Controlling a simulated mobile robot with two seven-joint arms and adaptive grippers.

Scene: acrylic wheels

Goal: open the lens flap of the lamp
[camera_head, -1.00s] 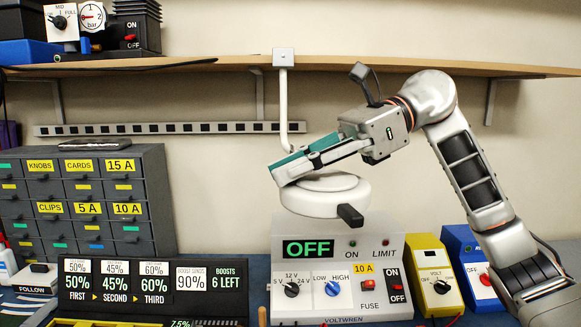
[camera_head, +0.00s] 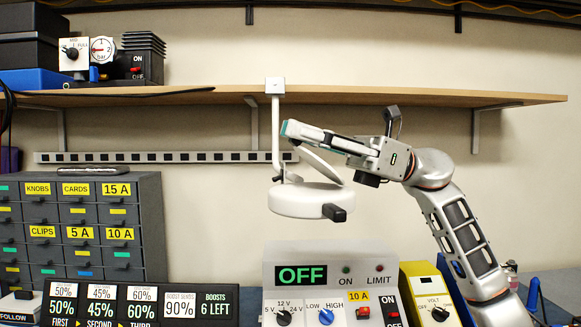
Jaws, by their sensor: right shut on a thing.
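The lamp (camera_head: 300,202) has a round white head with a dark knob at its front right, hanging on a white arm from the shelf. Its lens flap (camera_head: 322,166), a pale round plate, stands tilted above the head. Its left side is raised well clear and its lower edge is near the head's right side. My right gripper (camera_head: 290,131) reaches in from the right above the flap, with teal fingertips near the flap's raised edge. It is shut on the flap; the fingers partly hide the contact. My left gripper is not in view.
A wooden shelf (camera_head: 420,98) runs above the lamp, close over my right gripper. Below stand a power supply marked OFF (camera_head: 330,250), a yellow box (camera_head: 425,283) and a boost panel (camera_head: 140,302). Grey drawers (camera_head: 85,262) stand at the left.

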